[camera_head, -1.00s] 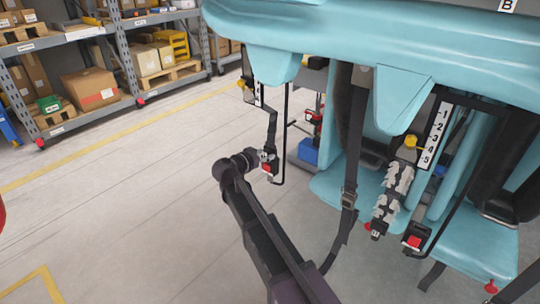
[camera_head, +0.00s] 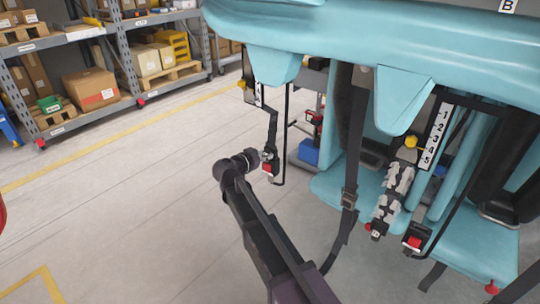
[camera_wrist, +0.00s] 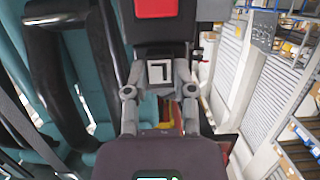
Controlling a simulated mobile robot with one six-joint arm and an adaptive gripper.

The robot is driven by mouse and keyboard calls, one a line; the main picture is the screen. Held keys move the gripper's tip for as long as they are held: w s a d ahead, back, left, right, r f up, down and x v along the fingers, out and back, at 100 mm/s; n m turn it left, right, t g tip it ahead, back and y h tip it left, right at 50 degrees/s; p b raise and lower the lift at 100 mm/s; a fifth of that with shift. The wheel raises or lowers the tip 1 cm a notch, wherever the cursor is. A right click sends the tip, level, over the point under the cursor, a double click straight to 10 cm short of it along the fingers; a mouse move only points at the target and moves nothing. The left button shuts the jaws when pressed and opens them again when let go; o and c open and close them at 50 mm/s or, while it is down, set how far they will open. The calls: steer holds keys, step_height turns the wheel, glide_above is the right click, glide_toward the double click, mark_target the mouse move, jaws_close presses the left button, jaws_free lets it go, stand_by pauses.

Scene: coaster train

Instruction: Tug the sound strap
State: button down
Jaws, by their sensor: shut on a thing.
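A dark strap (camera_head: 272,128) hangs at the left end of the teal coaster seats in the head view and looks whole. Its end carries a buckle with a red button (camera_head: 267,168); a red button also shows at the top of the wrist view (camera_wrist: 156,8). My gripper (camera_head: 262,158) is at this buckle. In the wrist view my gripper (camera_wrist: 160,80) has its fingers shut on a dark piece with a pale square mark (camera_wrist: 160,72), just below the red button. Another strap (camera_head: 390,195), to the right, has ragged grey patches along it. My gripper is apart from that one.
Teal seats (camera_head: 460,250) and a long webbing strap with a metal buckle (camera_head: 349,198) are to the right. A black bar (camera_head: 285,140) runs close beside the gripped strap. Shelves with boxes (camera_head: 90,90) stand at the back left.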

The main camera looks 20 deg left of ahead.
steer(key=shift+r, duration=0.1)
stand_by(0.3)
steer(key=shift+c, duration=1.9)
jaws_free()
